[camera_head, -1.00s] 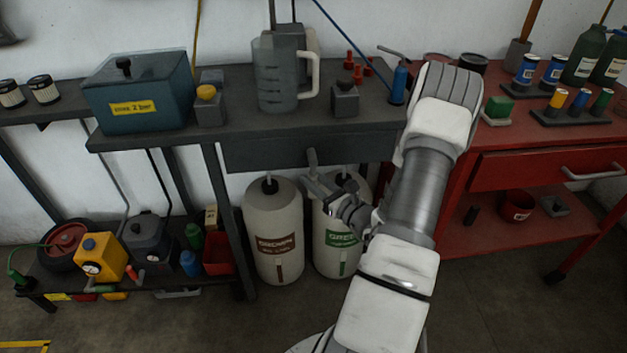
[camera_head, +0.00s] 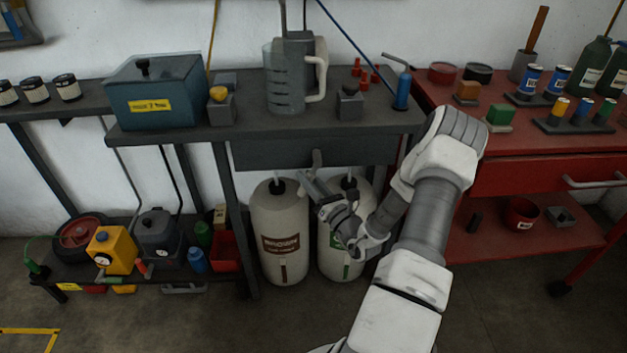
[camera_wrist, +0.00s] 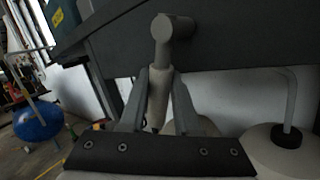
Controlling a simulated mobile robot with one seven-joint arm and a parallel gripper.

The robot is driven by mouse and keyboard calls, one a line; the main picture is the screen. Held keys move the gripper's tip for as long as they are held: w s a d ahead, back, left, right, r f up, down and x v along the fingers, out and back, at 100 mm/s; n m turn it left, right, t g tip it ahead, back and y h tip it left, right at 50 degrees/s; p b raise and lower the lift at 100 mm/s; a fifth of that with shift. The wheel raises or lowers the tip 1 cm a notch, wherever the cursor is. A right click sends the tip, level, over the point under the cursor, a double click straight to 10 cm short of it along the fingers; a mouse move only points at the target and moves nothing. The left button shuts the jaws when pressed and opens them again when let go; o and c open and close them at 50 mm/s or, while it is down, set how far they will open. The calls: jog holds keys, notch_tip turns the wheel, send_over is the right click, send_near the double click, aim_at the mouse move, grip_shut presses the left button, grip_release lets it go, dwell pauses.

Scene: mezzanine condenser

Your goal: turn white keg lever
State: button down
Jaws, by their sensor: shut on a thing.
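The pale grey-white lever (camera_head: 317,157) sits on the dark front panel under the grey bench. In the wrist view the lever (camera_wrist: 161,85) hangs almost straight down from a round pivot. My gripper (camera_head: 308,180) is at its lower part, and in the wrist view my gripper (camera_wrist: 160,103) has a finger on each side, shut on it. Below stand two off-white kegs: one with a brown label (camera_head: 280,215), and one with a green label (camera_head: 330,262), partly hidden by my wrist.
The grey bench (camera_head: 235,133) carries a teal box (camera_head: 150,92) and a clear jug (camera_head: 290,80). A red bench (camera_head: 520,178) stands right, beside my arm. A low shelf (camera_head: 70,262) at left holds a yellow can (camera_head: 112,250) and other containers. Floor in front is open.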

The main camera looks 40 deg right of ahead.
jog(key=m+h, duration=0.1)
jog(key=m, duration=0.1)
jog(key=a+r+m+t+h+p, duration=0.1)
jog(key=m, duration=0.1)
jog(key=w+a+m+t+h+p, duration=0.1)
jog(key=m, duration=0.1)
jog(key=shift+r, duration=0.2)
jog(key=shift+m, duration=0.3)
jog(key=c, duration=0.9)
grip_release()
